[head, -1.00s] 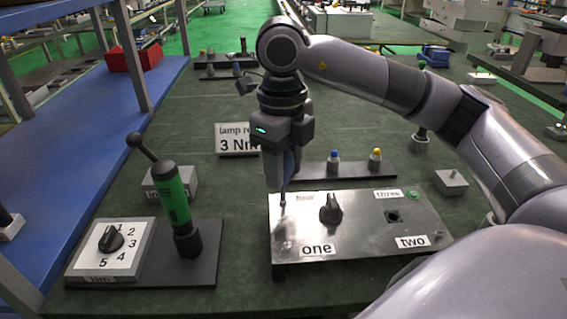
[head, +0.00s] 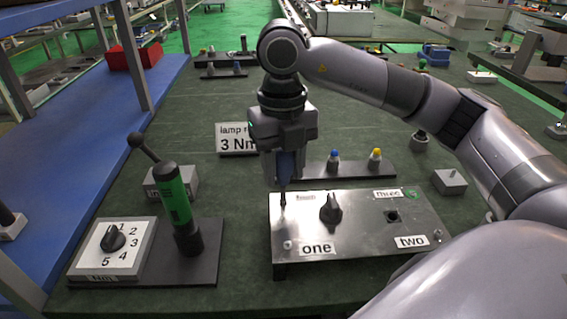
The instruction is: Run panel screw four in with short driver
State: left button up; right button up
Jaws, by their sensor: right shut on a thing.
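The metal panel (head: 350,240) lies on the green table with corner labels one, two and three, a black knob (head: 331,210) in its middle and a square dark hole to the right. The far-left label (head: 306,197) is blurred. My right gripper (head: 286,150) is shut on the short driver (head: 285,168), which has a blue handle. The driver stands upright with its shank down at the panel's far-left corner. The screw under the tip is hidden, so I cannot tell how deep it sits. My left gripper is out of view.
A green-handled tool (head: 174,195) stands on a dark base beside a numbered dial box (head: 113,245), left of the panel. A rack (head: 350,170) with blue and yellow topped pieces is behind the panel. A 3 Nm sign (head: 236,139) stands behind left.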

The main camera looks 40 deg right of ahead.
dwell(0.3)
jog(key=m, duration=0.4)
jog(key=shift+p, duration=0.35)
jog(key=shift+r, duration=0.45)
jog(key=shift+f+n, duration=0.1)
jog(key=shift+n, duration=1.9)
